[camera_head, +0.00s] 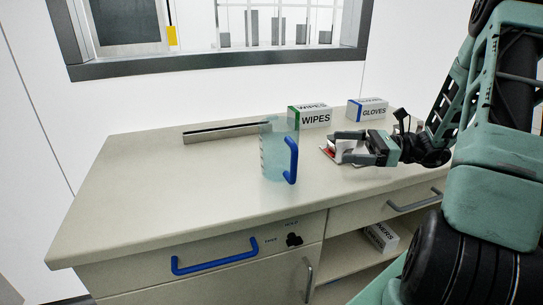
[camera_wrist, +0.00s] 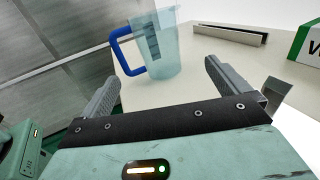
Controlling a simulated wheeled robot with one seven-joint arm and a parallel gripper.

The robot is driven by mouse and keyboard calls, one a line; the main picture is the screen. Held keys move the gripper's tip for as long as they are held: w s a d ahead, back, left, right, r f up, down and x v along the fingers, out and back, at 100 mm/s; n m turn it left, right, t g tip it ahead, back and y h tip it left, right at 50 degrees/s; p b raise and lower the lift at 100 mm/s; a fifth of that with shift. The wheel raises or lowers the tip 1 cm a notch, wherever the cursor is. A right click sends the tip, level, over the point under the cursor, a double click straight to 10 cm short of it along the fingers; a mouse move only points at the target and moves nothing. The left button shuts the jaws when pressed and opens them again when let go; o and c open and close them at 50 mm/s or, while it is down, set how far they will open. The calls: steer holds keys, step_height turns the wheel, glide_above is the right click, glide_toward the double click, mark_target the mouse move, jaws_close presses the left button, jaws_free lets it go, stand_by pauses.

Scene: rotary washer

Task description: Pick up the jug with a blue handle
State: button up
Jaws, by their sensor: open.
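The jug (camera_head: 273,152) is clear and bluish with a blue handle (camera_head: 291,160). It stands upright on the counter (camera_head: 140,190), its handle towards the right front in the head view. In the wrist view the jug (camera_wrist: 158,50) stands ahead of the fingers, with its handle (camera_wrist: 121,50) on the left. My gripper (camera_head: 340,147) is to the right of the jug, apart from it, with its fingers pointing left. In the wrist view my gripper (camera_wrist: 160,85) is open, with nothing between its fingers.
A wipes box (camera_head: 315,117) and a gloves box (camera_head: 367,109) stand behind, near the wall. A long grey bar-like holder (camera_head: 226,132) lies behind the jug to the left. A small red and white item (camera_head: 328,152) is by my gripper. The counter's left part is clear.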

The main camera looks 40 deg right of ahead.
mark_target(283, 145)
steer(key=p+x, duration=0.1)
steer(key=x, duration=0.9)
steer(key=shift+w+a, duration=0.15)
steer(key=shift+a, duration=0.15)
steer(key=shift+s+p+x, duration=0.25)
steer(key=shift+p+x, duration=0.15)
steer(key=shift+x, duration=2.4)
steer(key=shift+a+f, duration=0.1)
steer(key=shift+a, duration=0.1)
steer(key=c, duration=0.9)
